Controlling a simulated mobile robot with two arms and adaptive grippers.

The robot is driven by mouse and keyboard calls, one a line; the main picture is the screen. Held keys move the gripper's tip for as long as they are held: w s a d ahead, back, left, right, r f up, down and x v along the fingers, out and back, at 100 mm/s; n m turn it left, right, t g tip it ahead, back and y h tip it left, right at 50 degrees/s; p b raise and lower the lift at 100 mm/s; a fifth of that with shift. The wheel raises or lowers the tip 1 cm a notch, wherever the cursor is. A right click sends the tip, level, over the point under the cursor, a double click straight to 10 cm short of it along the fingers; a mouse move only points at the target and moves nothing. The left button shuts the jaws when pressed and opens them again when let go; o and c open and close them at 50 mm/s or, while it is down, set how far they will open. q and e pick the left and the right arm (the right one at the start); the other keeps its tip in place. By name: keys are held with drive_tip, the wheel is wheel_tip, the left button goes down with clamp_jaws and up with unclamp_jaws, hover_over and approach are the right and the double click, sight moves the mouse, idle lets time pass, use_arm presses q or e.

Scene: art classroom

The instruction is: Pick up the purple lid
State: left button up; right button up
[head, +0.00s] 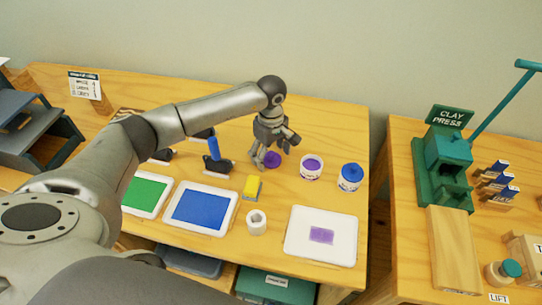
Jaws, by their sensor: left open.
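The purple lid (273,160) is a small round disc on the wooden table, left of an open jar with purple contents (311,167). My left gripper (267,153) points down right at the lid, its fingers apart. One finger is at the lid's left side; it partly covers the lid, and I cannot tell whether it touches. The lid seems to rest on the table. My right gripper is not in view.
A jar with a blue lid (350,177) stands farther right. A yellow block (252,187), a white roll (256,222), a blue tray (201,207), a green tray (146,194) and a white tray with a purple patch (320,236) lie nearer. A green clay press (447,162) stands on the right table.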

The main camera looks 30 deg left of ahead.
use_arm(q)
drive_tip(key=shift+f, duration=0.15)
drive_tip(key=c, duration=0.8)
